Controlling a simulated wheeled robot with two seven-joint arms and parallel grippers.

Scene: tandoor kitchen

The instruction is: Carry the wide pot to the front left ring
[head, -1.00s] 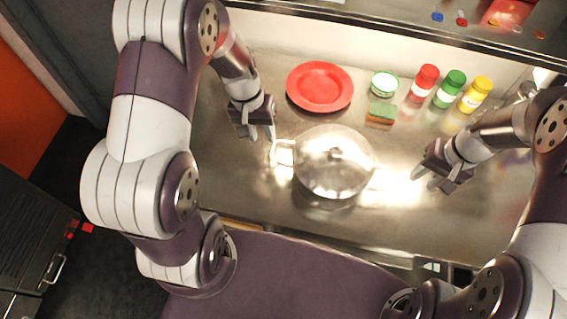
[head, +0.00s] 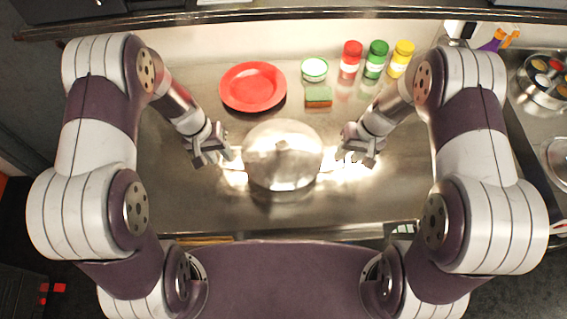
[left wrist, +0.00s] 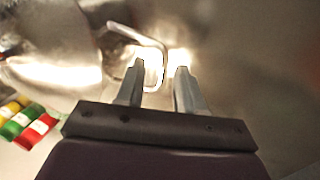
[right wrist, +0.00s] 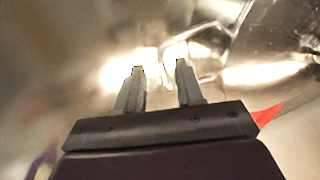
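The wide pot (head: 283,155) is shiny metal with a lid and stands on the steel counter between my two grippers. My left gripper (head: 217,155) is open beside the pot's left side. In the left wrist view, a wire-like pot handle (left wrist: 150,42) reaches toward the space between the open fingers (left wrist: 158,72). My right gripper (head: 350,155) is open beside the pot's right side. In the right wrist view, its fingers (right wrist: 160,70) are apart with glare ahead, and the handle there is hard to make out. I cannot make out the front left ring.
Behind the pot are a red plate (head: 253,87), a small green-and-white bowl (head: 314,69), a sponge (head: 318,97) and red, green and yellow jars (head: 375,60). A shelf edge runs across the back. A round tin of spices (head: 545,80) stands at the far right.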

